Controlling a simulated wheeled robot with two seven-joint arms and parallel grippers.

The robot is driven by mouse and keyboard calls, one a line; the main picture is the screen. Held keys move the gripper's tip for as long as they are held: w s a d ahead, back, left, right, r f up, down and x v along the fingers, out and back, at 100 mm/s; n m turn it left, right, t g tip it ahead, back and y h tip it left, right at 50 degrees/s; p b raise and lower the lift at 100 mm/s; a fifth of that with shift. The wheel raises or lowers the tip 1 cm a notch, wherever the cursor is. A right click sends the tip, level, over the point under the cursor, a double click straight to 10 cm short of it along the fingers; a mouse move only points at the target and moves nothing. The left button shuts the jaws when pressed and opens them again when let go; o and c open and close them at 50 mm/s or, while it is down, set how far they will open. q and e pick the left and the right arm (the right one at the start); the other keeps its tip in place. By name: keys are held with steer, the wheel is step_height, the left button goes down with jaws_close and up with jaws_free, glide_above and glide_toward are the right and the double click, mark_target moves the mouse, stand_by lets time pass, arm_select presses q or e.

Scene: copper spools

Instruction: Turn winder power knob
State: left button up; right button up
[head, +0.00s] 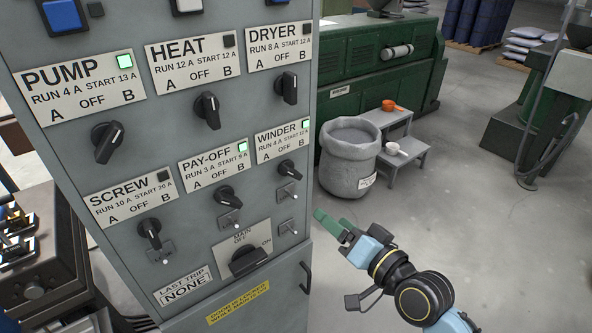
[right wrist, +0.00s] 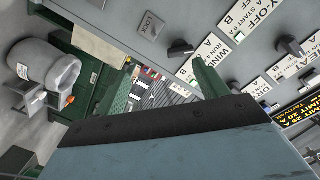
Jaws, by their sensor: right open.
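The winder power knob (head: 290,169) is a black rotary knob under the WINDER label (head: 283,140) on the grey control cabinet. Its pointer is tilted, with its raised end toward the right, the B side. The small lamp on that label is lit green. My right gripper (head: 334,225), with green fingers, is to the lower right of the knob and apart from it. In the right wrist view its fingers (right wrist: 165,82) are spread, with nothing between them. A black knob, seemingly the winder's (right wrist: 181,48), shows beyond them there. My left gripper is out of view.
The pay-off knob (head: 228,196), dryer knob (head: 288,88) and main switch (head: 247,261) are close by. Small metal lock plates (head: 288,227) and a door handle (head: 305,278) stick out. A grey sack (head: 348,165) and step stool (head: 408,158) stand behind; floor at right is clear.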

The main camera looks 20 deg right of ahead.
mark_target(295, 175)
steer(key=shift+t+y, duration=0.3)
steer(key=shift+t, duration=0.1)
steer(key=w+a+r, duration=0.1)
steer(key=w, duration=0.3)
steer(key=w+a+r, duration=0.1)
steer(key=w+a, duration=0.1)
steer(key=w, duration=0.2)
steer(key=w+a+r+p, duration=0.1)
steer(key=w+a, duration=0.1)
steer(key=w, duration=0.2)
steer(key=shift+r, duration=0.3)
steer(key=c, duration=1)
